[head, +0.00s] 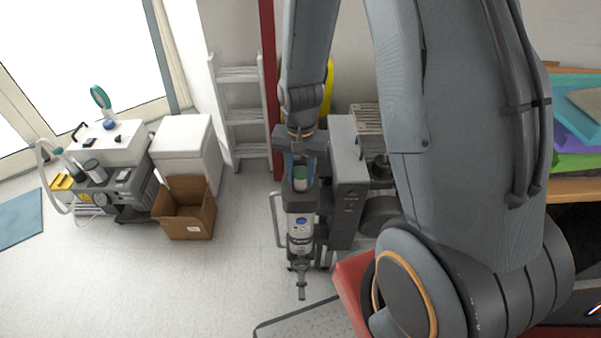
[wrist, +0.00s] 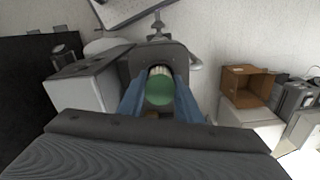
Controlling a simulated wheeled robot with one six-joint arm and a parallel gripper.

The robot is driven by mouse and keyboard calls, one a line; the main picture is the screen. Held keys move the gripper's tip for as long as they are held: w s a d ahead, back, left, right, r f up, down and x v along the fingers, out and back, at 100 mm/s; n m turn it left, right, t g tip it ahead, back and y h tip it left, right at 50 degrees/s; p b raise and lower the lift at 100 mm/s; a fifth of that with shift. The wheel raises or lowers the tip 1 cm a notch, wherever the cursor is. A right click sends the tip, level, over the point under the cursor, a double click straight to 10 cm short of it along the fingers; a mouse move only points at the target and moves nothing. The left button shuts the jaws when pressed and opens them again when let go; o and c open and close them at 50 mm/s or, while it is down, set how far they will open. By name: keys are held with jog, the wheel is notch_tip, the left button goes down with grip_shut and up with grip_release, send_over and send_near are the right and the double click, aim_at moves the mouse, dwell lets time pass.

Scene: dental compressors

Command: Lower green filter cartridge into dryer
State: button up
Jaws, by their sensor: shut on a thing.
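The green filter cartridge (wrist: 160,90) has a green round end cap and a pale pleated body. My gripper (wrist: 161,98) is shut on it, with one blue finger on each side. In the head view the cartridge (head: 301,173) shows at the top of the dryer (head: 301,222), a grey upright unit with a white label and a blue mark. In the wrist view the dark dryer housing (wrist: 152,58) surrounds the far part of the cartridge. The cartridge's lower end is hidden, so I cannot tell how deep it sits.
A grey compressor cabinet (head: 347,185) stands close beside the dryer on the right. An open cardboard box (head: 186,222), a white bin (head: 184,150) and a wheeled machine (head: 105,180) stand at left. A ladder (head: 241,110) leans behind. The floor left of the dryer is clear.

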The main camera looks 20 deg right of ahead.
jog(key=shift+f, duration=0.35)
jog(key=o, duration=1.2)
jog(key=shift+r+b, duration=0.5)
jog(key=shift+r, duration=3.4)
